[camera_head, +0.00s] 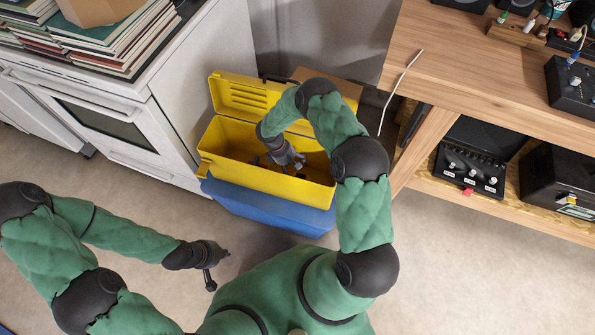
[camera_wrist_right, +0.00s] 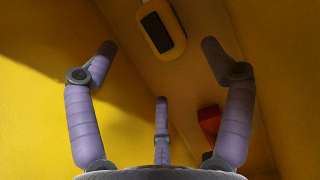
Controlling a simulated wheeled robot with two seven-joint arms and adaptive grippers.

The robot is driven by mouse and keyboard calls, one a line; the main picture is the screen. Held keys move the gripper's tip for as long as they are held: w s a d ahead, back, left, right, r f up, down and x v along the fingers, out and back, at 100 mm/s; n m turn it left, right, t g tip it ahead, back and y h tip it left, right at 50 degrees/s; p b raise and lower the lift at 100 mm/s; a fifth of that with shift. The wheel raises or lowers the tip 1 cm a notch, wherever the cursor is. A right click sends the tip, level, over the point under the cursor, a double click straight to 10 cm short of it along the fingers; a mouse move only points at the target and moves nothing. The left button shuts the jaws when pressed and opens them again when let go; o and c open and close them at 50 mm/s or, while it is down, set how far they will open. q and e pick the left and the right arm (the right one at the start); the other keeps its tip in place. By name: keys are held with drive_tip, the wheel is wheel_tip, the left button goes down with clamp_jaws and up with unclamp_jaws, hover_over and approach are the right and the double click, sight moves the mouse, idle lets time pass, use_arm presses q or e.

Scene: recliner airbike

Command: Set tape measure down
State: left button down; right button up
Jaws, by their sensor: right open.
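My right gripper (camera_head: 292,163) reaches down into the open yellow toolbox (camera_head: 245,179). In the right wrist view my right gripper (camera_wrist_right: 159,48) has its fingers spread wide with nothing between them. A rounded yellow object with a dark panel (camera_wrist_right: 161,30) lies beyond the fingertips on the box floor, apart from them; it may be the tape measure, but I cannot tell for sure. A red object (camera_wrist_right: 209,122) lies by the right finger, partly hidden behind it. My left gripper (camera_head: 215,269) is over the bare floor left of the box, fingers apart and empty.
The toolbox stands on a blue box (camera_head: 265,208), its yellow lid (camera_head: 240,97) raised at the back. A white oven (camera_head: 110,125) is on the left. A wooden bench (camera_head: 470,70) with black devices is on the right. The front floor is clear.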

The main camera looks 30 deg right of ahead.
drive_tip(key=p+v, duration=0.1)
drive_tip(key=v, duration=0.4)
drive_tip(key=shift+r, duration=0.15)
idle(1.1)
